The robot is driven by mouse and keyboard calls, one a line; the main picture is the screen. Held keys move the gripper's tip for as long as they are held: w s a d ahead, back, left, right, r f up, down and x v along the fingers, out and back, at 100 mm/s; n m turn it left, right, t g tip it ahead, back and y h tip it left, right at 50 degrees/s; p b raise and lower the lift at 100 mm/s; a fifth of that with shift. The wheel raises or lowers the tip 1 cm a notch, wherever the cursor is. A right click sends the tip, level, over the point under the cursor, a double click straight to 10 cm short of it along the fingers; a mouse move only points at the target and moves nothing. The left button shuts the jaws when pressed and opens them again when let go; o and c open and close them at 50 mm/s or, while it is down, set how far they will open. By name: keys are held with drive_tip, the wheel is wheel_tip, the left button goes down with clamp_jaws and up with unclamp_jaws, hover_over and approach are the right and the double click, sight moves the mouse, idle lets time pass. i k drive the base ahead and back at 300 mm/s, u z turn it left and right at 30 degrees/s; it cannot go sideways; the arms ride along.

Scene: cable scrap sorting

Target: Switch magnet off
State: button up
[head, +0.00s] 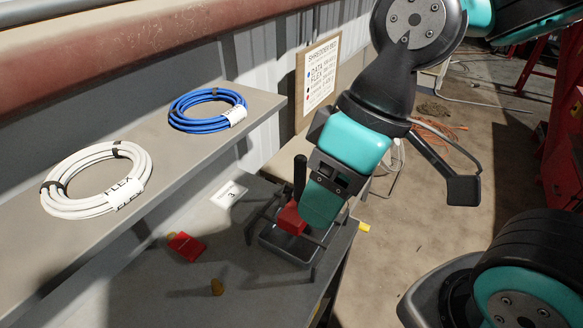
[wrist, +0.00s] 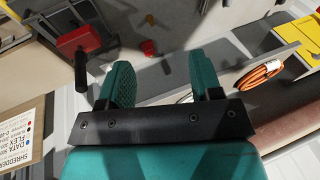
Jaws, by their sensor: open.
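I take this to be the magnet switch. In the wrist view the red block (wrist: 78,40) and its black handle (wrist: 82,75) are at the upper left, outside the jaws, beside the left finger. My gripper (wrist: 165,78) is open, with nothing between its teal fingers. In the head view my gripper (head: 320,203) hangs just right of the lever and hides part of the block. I cannot tell whether they touch.
A white cable coil (head: 97,180) and a blue coil (head: 208,111) lie on the raised shelf. A red-and-yellow piece (head: 187,246), a brown bit (head: 217,287) and a number card (head: 229,194) lie on the bench. A sign (head: 318,74) stands behind. An orange coil (wrist: 260,74) shows too.

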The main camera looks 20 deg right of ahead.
sight(286, 196)
drive_tip(key=z, duration=0.05)
drive_tip(key=k, duration=1.3)
drive_tip(key=z, duration=0.7)
drive_tip(key=i, duration=0.85)
drive_tip(key=z, duration=0.5)
drive_tip(key=i, duration=0.7)
drive_tip(key=u, duration=0.9)
drive_tip(key=i, duration=0.75)
drive_tip(key=u, duration=0.8)
